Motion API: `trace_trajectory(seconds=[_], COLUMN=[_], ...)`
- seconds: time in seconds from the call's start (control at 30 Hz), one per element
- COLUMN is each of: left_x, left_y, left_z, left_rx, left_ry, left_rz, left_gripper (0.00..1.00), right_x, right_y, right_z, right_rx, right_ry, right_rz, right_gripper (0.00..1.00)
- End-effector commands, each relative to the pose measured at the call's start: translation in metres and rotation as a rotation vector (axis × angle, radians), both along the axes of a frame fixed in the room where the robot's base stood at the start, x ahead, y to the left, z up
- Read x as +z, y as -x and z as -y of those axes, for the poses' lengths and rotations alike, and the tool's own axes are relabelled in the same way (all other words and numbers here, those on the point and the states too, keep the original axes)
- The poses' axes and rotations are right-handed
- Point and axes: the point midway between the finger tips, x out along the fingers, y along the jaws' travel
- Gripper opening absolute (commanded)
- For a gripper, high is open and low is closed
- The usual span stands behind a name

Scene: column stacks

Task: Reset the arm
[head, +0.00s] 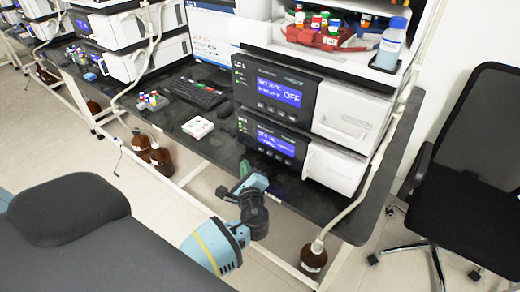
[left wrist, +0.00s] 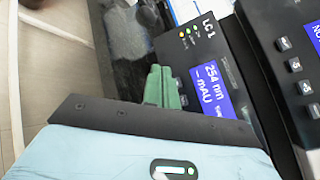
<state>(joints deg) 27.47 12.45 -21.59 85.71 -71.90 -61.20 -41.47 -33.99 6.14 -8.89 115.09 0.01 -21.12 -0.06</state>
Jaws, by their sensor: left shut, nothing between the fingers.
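My left arm reaches from the bottom middle of the head view to the front edge of the black bench (head: 225,150). Its left gripper (head: 245,169), with green fingers, is shut and empty. It is close in front of the lower instrument (head: 272,143) with a lit blue display. In the left wrist view the green fingers (left wrist: 162,86) are together beside a panel marked "LC 1" (left wrist: 195,45) reading "254 nm". I cannot tell whether they touch the panel. My right gripper is not in view.
A white box (head: 198,127), a rack of small vials (head: 152,100) and a keyboard (head: 195,92) lie left on the bench. Brown bottles stand on the floor, one (head: 313,258) under the bench's right end. A black chair (head: 475,160) is at right.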

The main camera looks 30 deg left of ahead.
Motion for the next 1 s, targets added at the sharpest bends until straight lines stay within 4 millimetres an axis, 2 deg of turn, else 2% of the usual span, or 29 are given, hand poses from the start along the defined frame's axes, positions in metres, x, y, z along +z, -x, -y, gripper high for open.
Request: trace_trajectory(seconds=[0.67, 0.77, 0.87, 1.0], left_x=[0.0, -0.02, -0.051, -0.099], left_y=[0.0, 0.014, 0.039, 0.091], left_z=[0.0, 0.006, 0.016, 0.039], left_rx=[-0.001, -0.021, -0.048, -0.068], left_ry=[0.0, 0.084, 0.242, 0.549], left_rz=[0.0, -0.022, -0.049, -0.084], left_gripper=[0.0, 0.0, 0.0, 0.0], right_x=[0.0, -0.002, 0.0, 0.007], right_y=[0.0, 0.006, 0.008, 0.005], right_z=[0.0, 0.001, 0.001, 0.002], right_rx=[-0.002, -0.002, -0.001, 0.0], right_ry=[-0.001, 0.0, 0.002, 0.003], right_rz=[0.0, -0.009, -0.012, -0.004], right_gripper=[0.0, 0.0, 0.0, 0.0])
